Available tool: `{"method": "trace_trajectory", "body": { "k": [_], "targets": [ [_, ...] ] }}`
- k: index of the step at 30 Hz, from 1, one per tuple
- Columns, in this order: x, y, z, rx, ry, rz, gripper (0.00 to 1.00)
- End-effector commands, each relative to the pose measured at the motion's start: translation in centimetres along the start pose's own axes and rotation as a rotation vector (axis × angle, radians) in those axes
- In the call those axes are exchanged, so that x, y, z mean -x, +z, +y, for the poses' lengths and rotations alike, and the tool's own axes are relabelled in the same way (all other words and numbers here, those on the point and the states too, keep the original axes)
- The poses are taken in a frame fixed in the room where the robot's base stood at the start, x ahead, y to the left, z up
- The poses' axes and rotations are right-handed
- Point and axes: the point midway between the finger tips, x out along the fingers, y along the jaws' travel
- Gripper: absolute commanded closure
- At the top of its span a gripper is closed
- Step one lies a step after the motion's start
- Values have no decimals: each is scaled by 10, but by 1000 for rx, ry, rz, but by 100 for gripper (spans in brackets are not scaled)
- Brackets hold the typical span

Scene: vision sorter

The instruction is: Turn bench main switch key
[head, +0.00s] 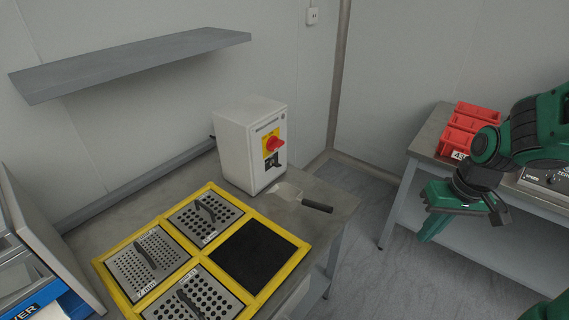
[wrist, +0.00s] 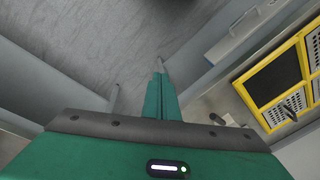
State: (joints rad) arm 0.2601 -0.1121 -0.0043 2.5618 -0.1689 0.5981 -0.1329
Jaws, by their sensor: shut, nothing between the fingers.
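The main switch box (head: 250,145) is white and stands upright at the back corner of the bench in the head view. On its front is a red rotary knob (head: 274,144) on a yellow plate (head: 270,141), with a small dark fitting (head: 275,160) below it. Whether that fitting holds a key is too small to tell. My gripper (head: 430,232) is well to the right of the box, over the floor gap between the benches, pointing down. Its green fingers are shut and empty, also in the wrist view (wrist: 160,85). The switch is not recognisable in the wrist view.
On the bench, a yellow frame (head: 107,269) holds perforated plates with handles and a black pad (head: 250,258). A black-handled scraper (head: 316,206) lies before the box. A grey shelf (head: 130,65) hangs above. Red bins (head: 470,122) stand on the right bench.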

Motion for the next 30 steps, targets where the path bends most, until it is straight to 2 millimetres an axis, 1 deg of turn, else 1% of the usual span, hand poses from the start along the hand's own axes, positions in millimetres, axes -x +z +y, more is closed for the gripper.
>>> {"method": "trace_trajectory", "body": {
  "k": [3,9,13,14,15,23,28,30],
  "targets": [
    [14,8,13,-40,28,-3,100],
    [33,19,28,-88,58,-9,100],
    [47,21,37,-100,69,-3,100],
    [48,16,37,-81,64,3,100],
    [46,10,35,-51,54,8,100],
    [31,-22,19,82,5,47,100],
    [16,-48,1,184,-42,82,100],
    [8,-59,-9,232,-68,101,100]
  ]
}}
